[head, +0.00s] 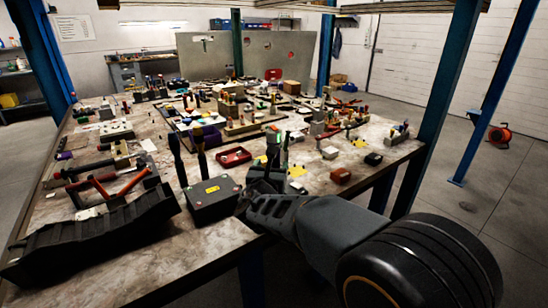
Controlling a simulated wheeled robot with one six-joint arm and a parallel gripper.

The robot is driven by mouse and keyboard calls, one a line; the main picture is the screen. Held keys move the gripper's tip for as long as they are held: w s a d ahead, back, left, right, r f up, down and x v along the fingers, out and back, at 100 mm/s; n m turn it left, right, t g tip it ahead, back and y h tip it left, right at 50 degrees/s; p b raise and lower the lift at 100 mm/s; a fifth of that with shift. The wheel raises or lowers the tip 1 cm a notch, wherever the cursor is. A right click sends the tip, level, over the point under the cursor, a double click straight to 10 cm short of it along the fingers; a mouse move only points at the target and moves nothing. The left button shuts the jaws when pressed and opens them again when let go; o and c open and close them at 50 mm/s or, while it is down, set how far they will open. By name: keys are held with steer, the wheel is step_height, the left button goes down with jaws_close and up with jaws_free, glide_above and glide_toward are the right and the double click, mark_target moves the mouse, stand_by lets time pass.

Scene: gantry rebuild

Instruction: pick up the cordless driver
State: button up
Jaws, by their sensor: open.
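My gripper (276,157) is over the front part of the cluttered workbench (245,228), its fingers pointing away from me. It is open, and no object shows held between the fingers. I cannot single out the cordless driver for certain among the many small tools. My gripper and forearm hide part of the bench behind them.
A black box (212,201) with dark upright handles stands left of my gripper. A long black rack (95,240) lies front left. A red tray (234,157) and a red-brown block (341,176) are nearby. Blue posts (450,110) rise around the bench.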

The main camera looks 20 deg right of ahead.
mark_target(273, 164)
steer(key=shift+x, duration=1.9)
steer(key=shift+f, duration=0.1)
jaws_close()
